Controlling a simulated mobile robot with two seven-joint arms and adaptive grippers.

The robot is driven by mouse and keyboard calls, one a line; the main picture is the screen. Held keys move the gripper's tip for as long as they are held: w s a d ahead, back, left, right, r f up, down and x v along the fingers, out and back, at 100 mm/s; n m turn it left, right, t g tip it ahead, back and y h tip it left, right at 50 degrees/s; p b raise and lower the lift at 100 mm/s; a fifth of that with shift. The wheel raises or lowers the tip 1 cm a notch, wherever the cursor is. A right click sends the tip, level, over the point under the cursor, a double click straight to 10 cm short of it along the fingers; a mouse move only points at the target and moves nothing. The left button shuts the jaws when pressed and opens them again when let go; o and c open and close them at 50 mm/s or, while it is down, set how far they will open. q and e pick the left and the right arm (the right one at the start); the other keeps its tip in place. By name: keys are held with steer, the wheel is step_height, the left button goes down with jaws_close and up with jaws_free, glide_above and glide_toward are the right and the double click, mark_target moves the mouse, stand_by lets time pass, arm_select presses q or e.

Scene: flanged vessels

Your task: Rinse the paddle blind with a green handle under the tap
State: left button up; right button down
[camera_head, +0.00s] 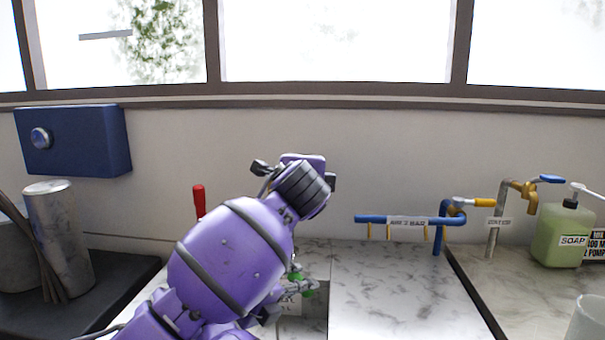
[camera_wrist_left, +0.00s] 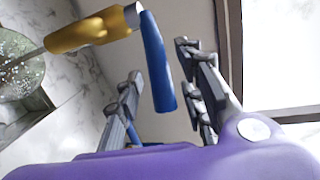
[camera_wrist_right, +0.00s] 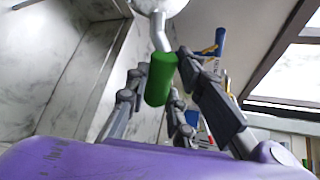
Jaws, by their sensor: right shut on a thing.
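The paddle blind's green handle (camera_wrist_right: 161,79) is between the fingers of my right gripper (camera_wrist_right: 160,95), which is shut on it. A pale stem runs from the handle to a disc (camera_wrist_right: 160,5), cut off by the top edge. In the head view, green bits of the handle (camera_head: 309,292) show at my right gripper (camera_head: 297,279), partly behind my left arm. My left gripper (camera_wrist_left: 160,85) is open, its fingers apart on both sides of the tap's blue lever (camera_wrist_left: 157,62). The tap's yellow body (camera_wrist_left: 88,33) is beside it; my left arm hides this tap in the head view.
A speckled round patch (camera_wrist_left: 18,68) lies below the tap. On the right are a blue pipe (camera_head: 375,219), another tap (camera_head: 521,192) and a soap bottle (camera_head: 563,240). A metal cylinder (camera_head: 60,235) stands at left. The marble counter (camera_head: 400,295) is clear at centre right.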

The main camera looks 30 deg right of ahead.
arm_select(q)
steer(key=v, duration=1.2)
stand_by(0.8)
